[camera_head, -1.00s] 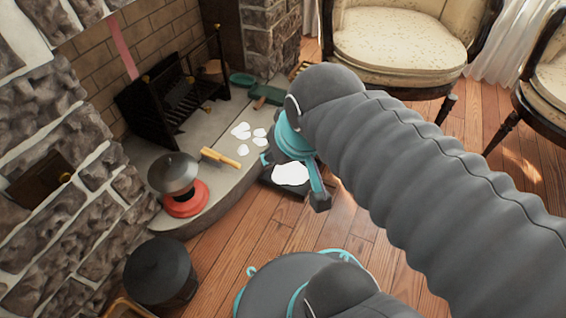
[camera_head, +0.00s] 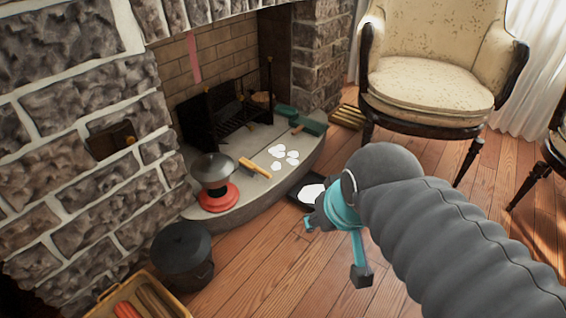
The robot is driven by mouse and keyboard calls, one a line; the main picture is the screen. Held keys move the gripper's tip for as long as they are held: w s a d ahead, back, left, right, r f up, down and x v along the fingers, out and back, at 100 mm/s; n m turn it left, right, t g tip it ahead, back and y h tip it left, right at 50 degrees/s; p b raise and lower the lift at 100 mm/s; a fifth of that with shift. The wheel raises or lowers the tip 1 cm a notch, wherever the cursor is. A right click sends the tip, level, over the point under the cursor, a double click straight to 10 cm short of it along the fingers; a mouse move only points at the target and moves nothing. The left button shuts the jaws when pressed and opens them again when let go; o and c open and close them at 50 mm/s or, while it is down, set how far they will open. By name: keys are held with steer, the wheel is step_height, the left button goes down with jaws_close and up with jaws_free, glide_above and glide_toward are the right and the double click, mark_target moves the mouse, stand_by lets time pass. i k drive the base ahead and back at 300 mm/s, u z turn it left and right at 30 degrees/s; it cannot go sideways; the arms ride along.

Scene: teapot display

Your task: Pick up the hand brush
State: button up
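What looks like the hand brush (camera_head: 255,167), a light wooden piece with a handle, lies flat on the stone hearth (camera_head: 232,203), between a red-based pot and some white patches. My gripper (camera_head: 335,248) is in front of the hearth, over the wood floor, to the right of and nearer than the brush, and apart from it. Its two teal and dark fingers are spread, with nothing seen between them. My arm hides part of the gripper's far side.
A black dustpan-like tray (camera_head: 296,192) with white stuff lies just behind my gripper. A metal pot on a red base (camera_head: 217,198), a black grate (camera_head: 215,115) and green items (camera_head: 312,126) are on the hearth. A black pot (camera_head: 182,255) and cream chair (camera_head: 430,85) stand nearby.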

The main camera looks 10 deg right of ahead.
mark_target(250, 169)
steer(key=z, duration=0.25)
steer(key=i, duration=0.6)
steer(key=z, duration=0.5)
steer(key=i, duration=0.7)
